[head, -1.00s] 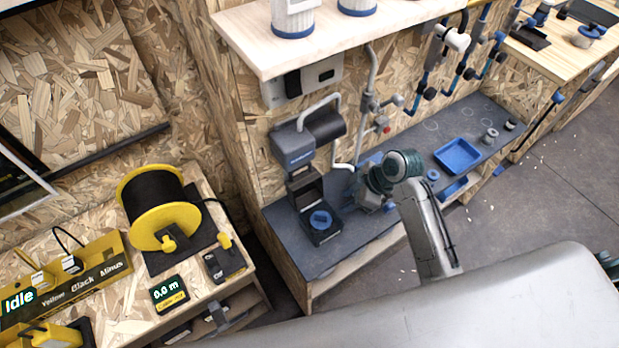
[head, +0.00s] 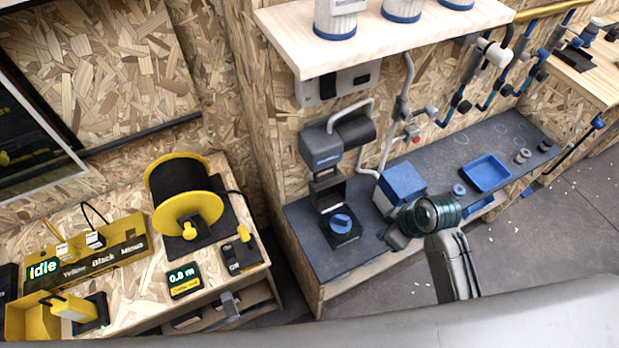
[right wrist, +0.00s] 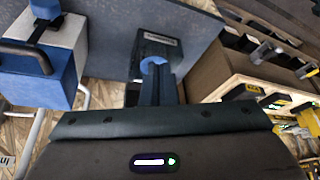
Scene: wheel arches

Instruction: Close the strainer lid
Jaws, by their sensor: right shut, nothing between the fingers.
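In the head view, a dark unit on the bench has a raised black flap (head: 328,192) above a black base (head: 342,240) with a round blue piece (head: 341,222). I cannot tell for certain which is the strainer. My right gripper (head: 395,238) is in front of the blue box; its fingers are partly hidden in the head view. In the right wrist view, its dark fingers (right wrist: 160,85) are shut and empty, with the blue box (right wrist: 40,85) to the left. My left gripper is not in view.
A wooden shelf (head: 385,45) overhangs the bench (head: 450,160). Grey pipes (head: 392,125) run up the wall behind the blue box. A blue tray (head: 486,174) lies farther right. A yellow cable spool (head: 190,200) is on the left table. The bench front is mostly clear.

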